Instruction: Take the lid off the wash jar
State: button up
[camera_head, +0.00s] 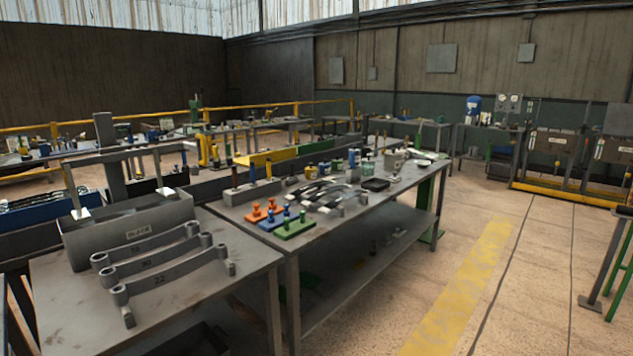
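Several small jars and bottles stand toward the far half of the long grey workbench (345,222) in the middle of the view. One small pale jar with a greenish tint (367,167) is among them, and a grey container (394,161) stands just to its right. They are too small to tell which is the wash jar or whether its lid is on. My gripper is not in this view.
Colored peg trays (294,229), curved metal parts and a dark tray (375,185) crowd the bench. A nearer table holds a labelled grey bin (135,235) and numbered leaf springs (165,278). The floor (530,290) to the right is clear.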

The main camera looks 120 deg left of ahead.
aim_at(368, 170)
jog(key=u, duration=4.4)
